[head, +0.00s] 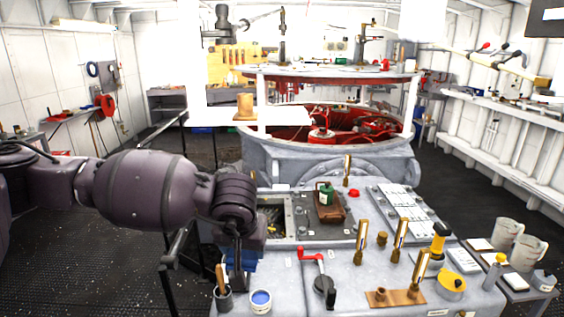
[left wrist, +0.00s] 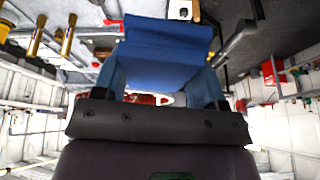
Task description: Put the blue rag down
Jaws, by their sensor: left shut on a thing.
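The blue rag (left wrist: 165,55) fills the upper middle of the left wrist view, held between the fingers of my left gripper (left wrist: 166,88). In the head view my left gripper (head: 238,278) points down at the left front of the grey console, and part of the rag (head: 249,266) shows behind its fingers. The gripper hides some of the rag. I cannot tell whether the rag's lower edge touches the console top. My right gripper is in neither view.
On the console (head: 345,252), a dark cup with a wooden handle (head: 223,299) and a tin with blue contents (head: 260,301) stand close in front of the gripper.

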